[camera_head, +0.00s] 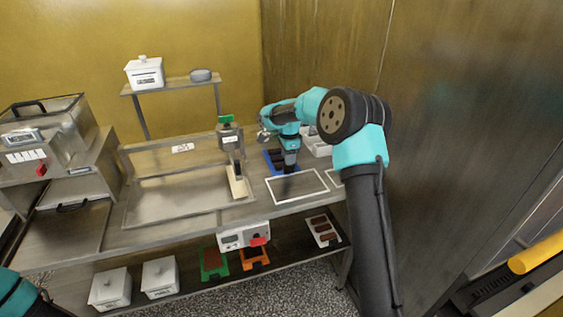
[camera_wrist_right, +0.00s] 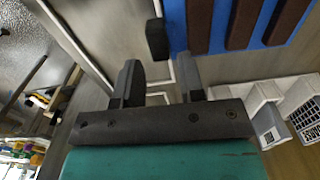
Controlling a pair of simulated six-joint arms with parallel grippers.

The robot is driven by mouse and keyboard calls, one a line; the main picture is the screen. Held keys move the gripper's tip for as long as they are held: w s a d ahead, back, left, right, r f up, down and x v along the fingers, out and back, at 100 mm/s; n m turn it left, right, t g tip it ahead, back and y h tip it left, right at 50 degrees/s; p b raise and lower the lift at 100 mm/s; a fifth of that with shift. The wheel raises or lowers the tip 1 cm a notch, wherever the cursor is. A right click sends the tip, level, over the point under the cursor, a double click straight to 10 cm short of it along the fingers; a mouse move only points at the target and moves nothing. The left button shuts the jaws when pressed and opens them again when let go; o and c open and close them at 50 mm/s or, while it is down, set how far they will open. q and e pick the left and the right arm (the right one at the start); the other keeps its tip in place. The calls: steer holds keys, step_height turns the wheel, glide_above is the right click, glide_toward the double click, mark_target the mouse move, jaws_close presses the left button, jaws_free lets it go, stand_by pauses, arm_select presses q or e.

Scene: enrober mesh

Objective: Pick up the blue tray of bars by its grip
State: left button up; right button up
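The blue tray (camera_head: 268,156) stands on the bench behind my right gripper, which hides part of it. In the right wrist view the blue tray (camera_wrist_right: 221,20) carries dark brown bars. Its black block-like grip (camera_wrist_right: 157,40) sticks out at the tray's left edge. My right gripper (camera_head: 289,168) points down at the tray's near end. In the wrist view the right gripper (camera_wrist_right: 159,80) is open, its fingers apart and empty, with the grip just ahead of the gap between them. My left gripper is out of view; only part of its arm shows at bottom left.
A white-outlined rectangle (camera_head: 297,201) lies empty on the bench in front. A metal stand with a green top (camera_head: 226,119) is to the left. White bins (camera_head: 318,144) stand right of the tray. The lower shelf holds a white tray of bars (camera_head: 313,219) and an orange tray (camera_head: 244,260).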

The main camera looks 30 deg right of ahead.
mark_target(288, 167)
steer(key=shift+f, duration=0.15)
step_height(288, 167, down, 5)
steer(key=shift+s, duration=0.1)
steer(key=shift+c, duration=0.5)
jaws_close()
